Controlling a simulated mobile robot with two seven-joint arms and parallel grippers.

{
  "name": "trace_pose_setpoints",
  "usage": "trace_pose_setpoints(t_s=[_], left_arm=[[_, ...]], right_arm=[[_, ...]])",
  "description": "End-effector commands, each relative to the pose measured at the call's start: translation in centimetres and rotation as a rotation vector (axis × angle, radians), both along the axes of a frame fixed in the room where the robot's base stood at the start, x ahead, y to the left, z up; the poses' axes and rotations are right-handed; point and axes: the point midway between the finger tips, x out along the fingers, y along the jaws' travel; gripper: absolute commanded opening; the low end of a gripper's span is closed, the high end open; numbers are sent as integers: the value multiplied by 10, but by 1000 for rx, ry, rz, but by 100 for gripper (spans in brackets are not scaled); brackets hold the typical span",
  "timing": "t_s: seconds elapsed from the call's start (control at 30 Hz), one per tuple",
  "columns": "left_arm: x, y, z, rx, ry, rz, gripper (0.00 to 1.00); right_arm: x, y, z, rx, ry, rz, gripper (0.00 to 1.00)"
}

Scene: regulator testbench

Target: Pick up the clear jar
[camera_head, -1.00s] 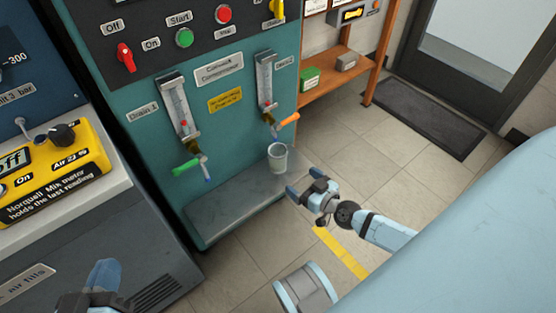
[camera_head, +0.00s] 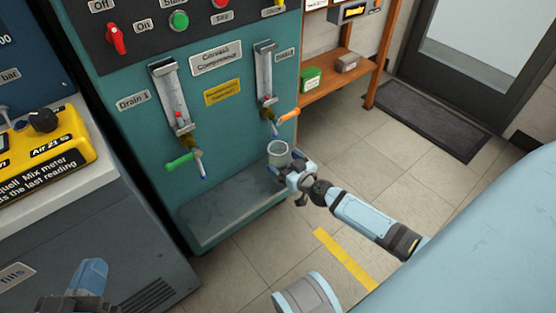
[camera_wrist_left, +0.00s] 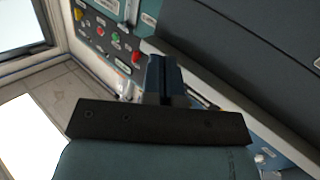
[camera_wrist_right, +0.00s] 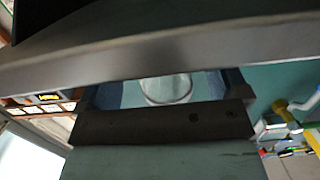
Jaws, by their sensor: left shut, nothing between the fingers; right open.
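The clear jar (camera_head: 278,153) stands at the right end of the metal shelf of the green machine, below the drain with the orange handle. My right gripper (camera_head: 290,171) is at the jar, its fingers open and seemingly on either side of it; the gripper hides the jar's lower part. In the right wrist view the jar (camera_wrist_right: 167,88) shows between the two blue fingers, with no visible grip on it. My left gripper (camera_head: 90,277) is at the lower left of the head view, away from the jar. Its fingers are shut and empty in the left wrist view (camera_wrist_left: 165,75).
The metal shelf (camera_head: 225,207) is bare left of the jar. Green (camera_head: 180,163) and orange (camera_head: 289,115) drain handles stick out above it. A grey cabinet with a yellow meter (camera_head: 45,145) stands at left. A wooden shelf (camera_head: 335,72) stands behind at right.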

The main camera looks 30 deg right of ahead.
Motion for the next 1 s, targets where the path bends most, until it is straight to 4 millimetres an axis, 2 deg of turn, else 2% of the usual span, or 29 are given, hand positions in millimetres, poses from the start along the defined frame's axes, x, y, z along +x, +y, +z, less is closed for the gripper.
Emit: trace_pose_setpoints(t_s=[0.1, 0.2, 0.5, 0.73, 0.8, 1.0], left_arm=[[3, 2, -2, 20, -36, 0, 0], [4, 3, 0, 27, -50, 1, 0], [7, 3, 5, 30, -68, 2, 0], [6, 3, 4, 31, -63, 1, 0], [5, 3, 3, 30, -61, 1, 0], [5, 3, 2, 32, -57, 1, 0]], right_arm=[[20, 3, -6, 1, -2, 0, 93], [30, 3, -7, 1, -1, -1, 93], [34, 4, -7, -1, -1, 0, 93], [34, 4, -7, -1, -1, 0, 40], [34, 4, -7, -1, -1, 0, 34], [34, 4, -6, -1, -1, 0, 34]])
